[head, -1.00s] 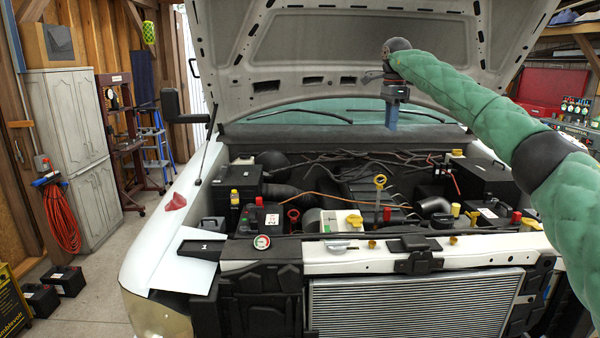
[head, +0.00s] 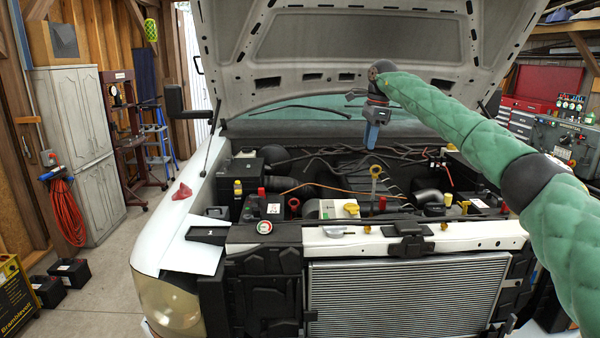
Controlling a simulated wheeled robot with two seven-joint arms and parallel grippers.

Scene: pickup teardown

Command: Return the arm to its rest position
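My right arm, in a green padded sleeve, reaches in from the right edge across the engine bay. My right gripper (head: 372,136) hangs from its end with blue fingers pointing down. It is above the rear of the engine bay, in front of the windshield, clear of the parts below. The fingers overlap from this side, so I cannot see a gap, and no held object shows. My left arm and gripper are not in view.
The raised hood (head: 340,50) is above and behind the gripper. Below is the engine bay with a yellow-topped dipstick (head: 376,171) standing up. The radiator (head: 405,298) is at the front. A grey cabinet (head: 75,115) stands left; a red toolbox (head: 548,84) is at right.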

